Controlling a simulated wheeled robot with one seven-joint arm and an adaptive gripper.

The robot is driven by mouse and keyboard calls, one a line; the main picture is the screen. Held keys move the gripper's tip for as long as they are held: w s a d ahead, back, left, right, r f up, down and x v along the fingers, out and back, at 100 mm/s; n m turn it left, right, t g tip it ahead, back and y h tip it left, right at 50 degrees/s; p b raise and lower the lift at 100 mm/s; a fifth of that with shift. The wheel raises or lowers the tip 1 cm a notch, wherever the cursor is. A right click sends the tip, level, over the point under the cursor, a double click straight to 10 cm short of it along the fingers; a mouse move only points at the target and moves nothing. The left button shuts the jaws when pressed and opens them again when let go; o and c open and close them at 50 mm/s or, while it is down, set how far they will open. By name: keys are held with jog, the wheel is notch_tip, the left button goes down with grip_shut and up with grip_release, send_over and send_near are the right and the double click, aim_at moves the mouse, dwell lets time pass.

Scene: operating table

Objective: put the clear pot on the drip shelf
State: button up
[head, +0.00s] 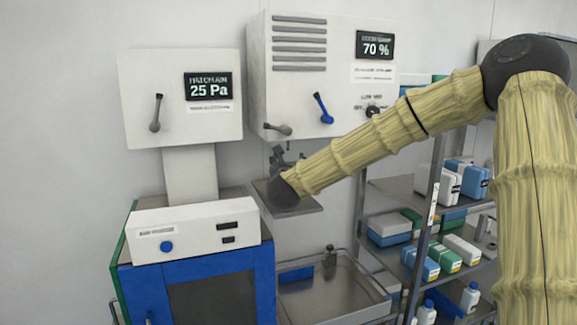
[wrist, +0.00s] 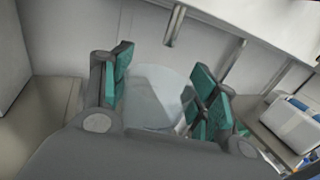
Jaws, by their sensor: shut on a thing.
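The clear pot (wrist: 156,92) is a see-through round vessel in the wrist view. It sits between the green finger pads of my gripper (wrist: 160,80), which is shut on it. In the head view my gripper (head: 281,160) is a small dark shape just beyond the dark wrist, and the pot cannot be made out there. The drip shelf (head: 312,206) is a grey plate below the white wall unit showing 70 %. My wrist covers its left and middle part. My gripper is at or over the shelf; I cannot tell whether the pot touches it.
The white wall unit (head: 290,95) with a blue lever (head: 323,109) hangs above. A metal spout (wrist: 175,27) shows beyond the pot in the wrist view. A steel sink (head: 325,288) lies below. A blue cabinet (head: 145,290) stands left, and stocked shelving (head: 400,187) right.

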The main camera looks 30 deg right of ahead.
jog(key=shift+w+d+f, duration=0.2)
jog(key=shift+w+d, duration=0.05)
jog(key=shift+w, duration=0.5)
jog(key=shift+w+d+r+p, duration=0.15)
jog(key=shift+w+d+p, duration=0.15)
jog(key=shift+p, duration=0.1)
jog(key=shift+s+f+p, duration=0.2)
jog(key=shift+f+p, duration=0.1)
jog(key=shift+p, duration=0.1)
jog(key=shift+w+f+p, duration=0.15)
jog(key=shift+f+p, duration=0.75)
jog(key=shift+f, duration=0.6)
jog(key=shift+s, duration=0.2)
jog(key=shift+w+f+b, duration=0.1)
jog(key=shift+f+b, duration=0.1)
jog(key=shift+b, duration=0.15)
jog(key=o, duration=1.3)
jog(key=shift+r, duration=0.1)
